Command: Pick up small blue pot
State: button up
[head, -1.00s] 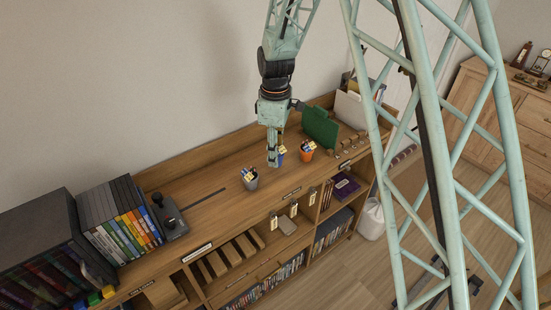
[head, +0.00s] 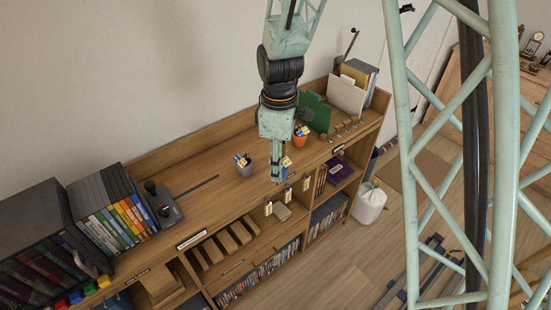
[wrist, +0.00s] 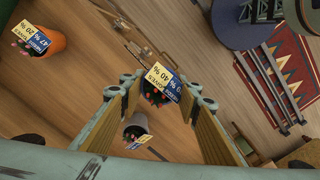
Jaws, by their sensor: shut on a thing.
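My gripper (head: 277,178) hangs downward near the front edge of the wooden shelf top. It is shut on the small blue pot, whose body is mostly hidden behind the fingers in the head view. Its yellow-and-white cards (head: 286,163) show just right of the fingers. In the wrist view the pot's cards (wrist: 162,80) and its red-tipped contents (wrist: 155,97) lie between the fingertips of my gripper (wrist: 157,88).
An orange pot (head: 300,138) stands farther back right, and a grey pot (head: 244,166) stands to the left; both hold cards. A green folder (head: 316,113) and a white file (head: 346,95) stand at the right end. DVDs (head: 118,208) fill the left end. Floor lies beyond the front edge.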

jog(key=shift+s+d, duration=0.2)
jog(key=shift+s, duration=0.7)
jog(key=shift+r, duration=0.1)
